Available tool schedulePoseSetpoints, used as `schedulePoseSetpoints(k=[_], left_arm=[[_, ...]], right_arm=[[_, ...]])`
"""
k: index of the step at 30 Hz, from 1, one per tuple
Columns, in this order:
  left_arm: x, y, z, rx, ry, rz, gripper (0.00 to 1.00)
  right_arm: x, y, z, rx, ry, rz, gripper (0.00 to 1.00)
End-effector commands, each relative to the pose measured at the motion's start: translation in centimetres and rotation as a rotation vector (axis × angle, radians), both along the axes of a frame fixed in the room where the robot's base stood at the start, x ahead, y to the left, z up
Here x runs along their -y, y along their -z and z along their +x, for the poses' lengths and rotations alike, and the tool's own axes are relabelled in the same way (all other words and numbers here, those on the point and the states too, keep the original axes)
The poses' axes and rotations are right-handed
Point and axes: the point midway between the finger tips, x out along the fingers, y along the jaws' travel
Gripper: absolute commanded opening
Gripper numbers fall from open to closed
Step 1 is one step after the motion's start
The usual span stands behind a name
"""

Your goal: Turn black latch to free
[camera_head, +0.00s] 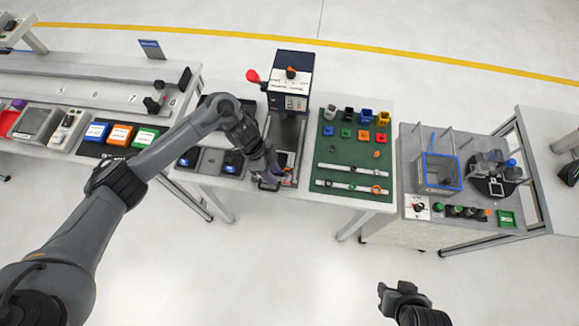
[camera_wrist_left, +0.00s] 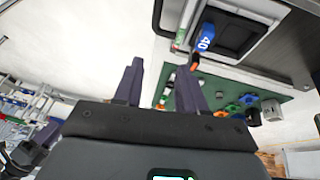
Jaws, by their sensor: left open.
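My left gripper (camera_head: 268,174) is at the front end of the tray fixture (camera_head: 284,130) below the navy machine (camera_head: 291,75). In the left wrist view the two fingers of my left gripper (camera_wrist_left: 160,72) stand apart with nothing held between them. A small dark piece with a red-orange part (camera_wrist_left: 194,62) shows by the right fingertip; I cannot tell whether it is the black latch or whether they touch. Beyond it is a dark-framed recess (camera_wrist_left: 232,36) with a blue piece marked 40 (camera_wrist_left: 206,37). My right gripper (camera_head: 396,290) is away from the tables; its jaw state is unclear.
A green mat (camera_head: 350,150) with coloured blocks and two white strips lies right of the fixture. A red knob (camera_head: 252,76) juts from the machine's left side. Dark trays (camera_head: 210,160) lie left. Open floor is in front.

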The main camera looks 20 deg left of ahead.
Motion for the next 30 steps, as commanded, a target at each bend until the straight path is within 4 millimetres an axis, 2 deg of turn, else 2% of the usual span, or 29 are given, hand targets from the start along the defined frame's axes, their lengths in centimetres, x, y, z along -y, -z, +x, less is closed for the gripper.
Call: schedulePoseSetpoints(k=[1,3,6,9,14,24,30], left_arm=[[-0.5,-0.9,1.6,0.038,-0.002,0.009,0.4],[-0.9,-2.4,3.2,0.075,-0.006,0.013,0.4],[-0.9,-3.5,4.5,0.106,-0.008,0.014,0.4],[-0.7,-3.6,5.0,0.118,-0.008,0.013,0.4],[0.1,-1.9,5.2,0.118,-0.008,0.012,0.4],[2.1,3.1,5.6,0.118,-0.008,0.013,0.4],[2.8,5.0,5.9,0.119,-0.008,0.012,0.4]], right_arm=[[0.0,0.8,0.0,0.0,0.001,0.001,0.43],[0.0,1.1,0.0,0.0,0.001,0.001,0.43],[0.0,1.3,-0.1,-0.002,0.0,0.002,0.43],[0.0,1.5,-0.1,-0.002,0.0,0.002,0.43],[0.0,1.7,-0.1,-0.001,0.0,0.002,0.43],[0.1,1.9,-0.1,-0.002,-0.002,-0.003,0.43],[0.1,2.1,-0.1,-0.001,-0.004,-0.006,0.43]])
